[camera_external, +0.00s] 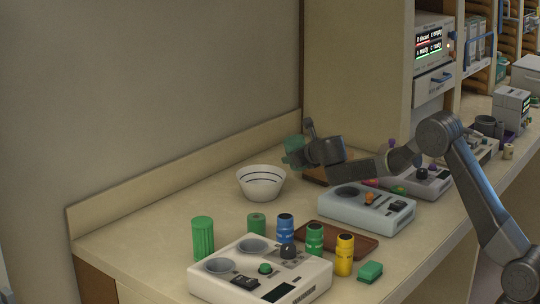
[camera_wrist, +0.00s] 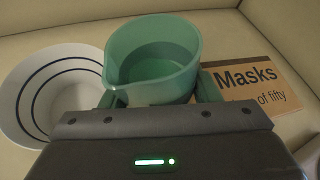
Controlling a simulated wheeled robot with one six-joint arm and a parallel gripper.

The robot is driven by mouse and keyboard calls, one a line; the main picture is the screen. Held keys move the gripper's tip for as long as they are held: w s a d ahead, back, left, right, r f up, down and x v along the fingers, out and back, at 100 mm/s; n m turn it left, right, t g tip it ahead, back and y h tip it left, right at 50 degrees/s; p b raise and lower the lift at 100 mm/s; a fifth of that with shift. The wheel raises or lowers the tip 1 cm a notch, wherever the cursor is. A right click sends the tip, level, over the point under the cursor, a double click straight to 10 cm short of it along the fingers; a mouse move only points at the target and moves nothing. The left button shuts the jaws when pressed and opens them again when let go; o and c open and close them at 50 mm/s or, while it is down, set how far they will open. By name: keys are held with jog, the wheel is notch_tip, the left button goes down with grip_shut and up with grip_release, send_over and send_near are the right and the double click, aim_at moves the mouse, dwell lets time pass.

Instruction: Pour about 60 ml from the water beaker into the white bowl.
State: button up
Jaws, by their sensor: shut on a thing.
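The water beaker is a green translucent vessel with a pouring lip. In the wrist view the beaker (camera_wrist: 152,60) is between my gripper's fingers and looks close to upright, its lip toward the left. A flat surface shows inside it, but the level is hard to read. In the external view the beaker (camera_external: 293,152) is held above the counter, partly behind my gripper (camera_external: 306,152). The white bowl (camera_external: 262,182) with dark rings stands on the counter, left of and below the beaker. The bowl (camera_wrist: 50,92) also shows left of the beaker in the wrist view. My gripper (camera_wrist: 160,98) is shut on the beaker.
A cardboard box marked Masks (camera_wrist: 255,85) lies right of the beaker. A pale device (camera_external: 366,207), a brown tray (camera_external: 336,240), several coloured canisters (camera_external: 285,228) and a larger device (camera_external: 262,270) stand nearer the front. The counter left of the bowl (camera_external: 170,205) is clear.

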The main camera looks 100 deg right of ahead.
aim_at(287, 149)
jog(key=shift+w+a+r+n+g+p, duration=0.1)
jog(key=shift+w+r+n+g+p, duration=0.05)
jog(key=shift+r+p, duration=0.35)
jog(key=shift+w+r+n+g+p, duration=0.1)
jog(key=shift+r+n+g+p, duration=0.05)
jog(key=shift+r+p, duration=0.25)
jog(key=w+n+g+p, duration=0.1)
jog(key=p, duration=0.2)
jog(key=shift+w+a+r+p, duration=0.15)
jog(key=shift+p, duration=0.25)
jog(key=p, duration=0.1)
jog(key=r+n+p, duration=0.1)
jog(key=shift+w+a+g+h+p, duration=0.15)
jog(key=shift+w+g+h+p, duration=0.15)
jog(key=shift+w+h+p, duration=0.1)
jog(key=shift+w+f+n+g+p, duration=0.1)
jog(key=shift+f+n+g+p, duration=0.25)
jog(key=shift+n+p, duration=0.3)
jog(key=shift+r+n+g+h+p, duration=0.4)
jog(key=shift+n+p, duration=0.15)
jog(key=shift+p, duration=0.4)
jog(key=shift+f+n+g+h+p, duration=0.3)
jog(key=shift+f+n+g+p, duration=0.15)
jog(key=shift+n+p, duration=0.45)
jog(key=shift+w, duration=0.1)
jog(key=shift+w, duration=0.2)
